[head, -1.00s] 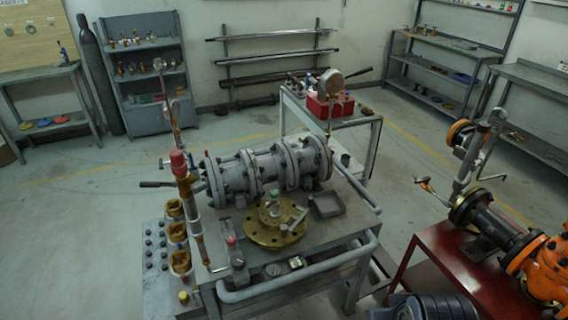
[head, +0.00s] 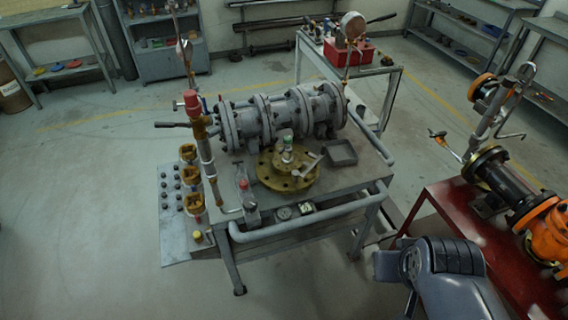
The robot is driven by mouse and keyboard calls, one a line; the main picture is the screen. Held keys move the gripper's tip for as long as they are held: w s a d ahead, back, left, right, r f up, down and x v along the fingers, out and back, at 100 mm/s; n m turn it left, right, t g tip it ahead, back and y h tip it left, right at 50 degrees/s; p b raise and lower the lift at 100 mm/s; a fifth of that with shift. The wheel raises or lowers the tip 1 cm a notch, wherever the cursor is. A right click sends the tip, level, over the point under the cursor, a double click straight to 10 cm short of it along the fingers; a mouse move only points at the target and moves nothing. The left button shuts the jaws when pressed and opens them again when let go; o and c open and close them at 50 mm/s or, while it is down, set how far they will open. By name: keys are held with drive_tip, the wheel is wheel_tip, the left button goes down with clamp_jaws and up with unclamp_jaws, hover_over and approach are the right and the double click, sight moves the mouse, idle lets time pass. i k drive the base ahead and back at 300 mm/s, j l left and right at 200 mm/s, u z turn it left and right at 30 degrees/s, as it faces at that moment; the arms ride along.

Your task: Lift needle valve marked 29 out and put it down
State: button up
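No marking 29 is legible, so I cannot tell which fitting is the needle valve. A small valve with a green top (head: 287,150) stands upright on a round brass flange (head: 268,181) on the grey workbench (head: 345,186). A small grey block valve with a red top (head: 246,196) stands at the bench's front left. A dark grey part of my own arm shows at the lower right, apart from the bench. My gripper's fingers are not in view.
A large grey flanged valve body (head: 262,118) lies across the back of the bench. A tall pipe with a red cap (head: 199,130) rises at left. A shallow grey tray (head: 342,153) sits right of the flange. A red stand (head: 452,205) holds orange pipework at right.

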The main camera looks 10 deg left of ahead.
sight(288, 157)
drive_tip(key=i+j, duration=0.15)
drive_tip(key=i, duration=0.25)
drive_tip(key=i+j+z, duration=0.1)
drive_tip(key=i, duration=0.3)
drive_tip(key=i+j, duration=0.15)
drive_tip(key=i, duration=0.25)
drive_tip(key=z, duration=0.05)
